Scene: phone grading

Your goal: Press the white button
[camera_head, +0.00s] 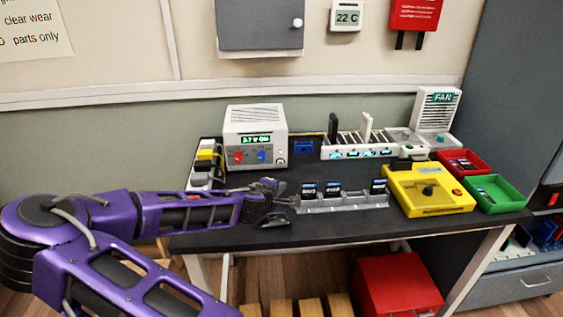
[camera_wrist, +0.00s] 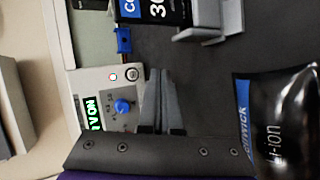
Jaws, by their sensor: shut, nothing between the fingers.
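The white box (camera_head: 255,140) with a green display, a red knob and a blue knob stands at the back left of the dark table. In the wrist view its front face (camera_wrist: 88,82) is at the left, turned sideways. A small round white button (camera_wrist: 132,74) shows there, beside a small lit indicator and above the blue knob (camera_wrist: 123,107). My gripper (camera_wrist: 160,72) is shut and empty. Its fingertips appear just right of the button; I cannot tell the distance. In the head view my gripper (camera_head: 272,187) is over the table in front of the box.
A black battery (camera_wrist: 285,125) lies close to my gripper. A grey rack (camera_head: 340,203) with several dark cards is to the right. A yellow device (camera_head: 428,192), a red tray (camera_head: 463,160) and a green tray (camera_head: 497,194) stand further right. A blue piece (camera_head: 304,147) is beside the box.

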